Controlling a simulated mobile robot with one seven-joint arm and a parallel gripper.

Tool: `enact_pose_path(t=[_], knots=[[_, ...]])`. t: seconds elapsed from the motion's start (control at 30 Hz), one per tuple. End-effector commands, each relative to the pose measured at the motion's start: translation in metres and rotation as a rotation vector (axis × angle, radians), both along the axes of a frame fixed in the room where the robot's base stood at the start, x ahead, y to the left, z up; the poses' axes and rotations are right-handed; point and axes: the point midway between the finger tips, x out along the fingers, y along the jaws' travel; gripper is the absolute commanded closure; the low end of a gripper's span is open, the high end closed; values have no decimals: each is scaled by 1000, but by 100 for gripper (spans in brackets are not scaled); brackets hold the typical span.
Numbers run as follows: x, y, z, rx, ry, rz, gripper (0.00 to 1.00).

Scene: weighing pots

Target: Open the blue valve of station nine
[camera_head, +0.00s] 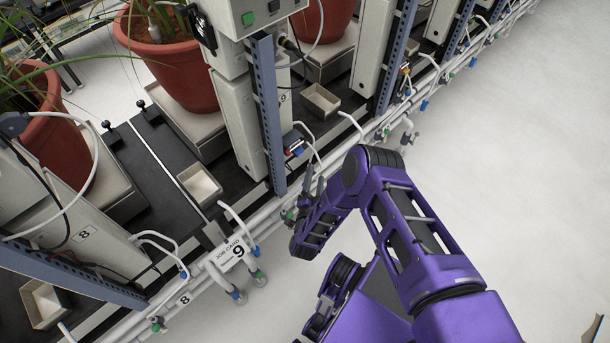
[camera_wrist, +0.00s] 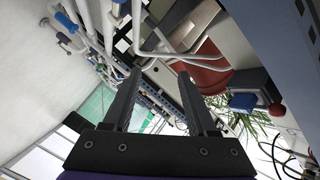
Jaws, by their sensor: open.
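A card with a large 9 (camera_head: 238,250) hangs on the white pipes. Below it a pipe stub ends in a blue fitting (camera_head: 237,295), beside a green-tipped stub (camera_head: 257,275). A blue block with a red part (camera_head: 293,149) sits by the post higher up; a similar blue block (camera_wrist: 243,101) and red knob (camera_wrist: 275,110) show in the wrist view. Which blue part is station nine's valve I cannot tell. My gripper (camera_head: 312,183) is beside the pipes, right of the card, partly hidden by my arm. In the wrist view its fingers (camera_wrist: 160,95) are apart, with nothing held between them.
White pipes with blue valve handles (camera_wrist: 62,38) run at upper left in the wrist view. Blue-grey posts (camera_head: 266,110), terracotta pots (camera_head: 180,70) and small trays (camera_head: 200,185) stand behind the pipes. The pale floor (camera_head: 520,140) at right is mostly clear.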

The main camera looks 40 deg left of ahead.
Motion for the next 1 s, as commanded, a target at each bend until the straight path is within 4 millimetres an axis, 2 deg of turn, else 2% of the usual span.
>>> enact_pose_path(t=[0.03,0.1,0.2,0.3,0.37,0.47,0.57,1.0], knots=[[-35,-10,-25,-1,56,0,42],[-74,-17,-44,6,111,4,42],[-113,-24,-56,21,148,-6,42],[-134,-28,-59,29,151,-18,42],[-139,-29,-60,33,152,-23,42],[-137,-27,-61,34,151,-27,42],[-125,-22,-63,35,150,-27,42],[-42,18,-86,35,147,-26,42]])
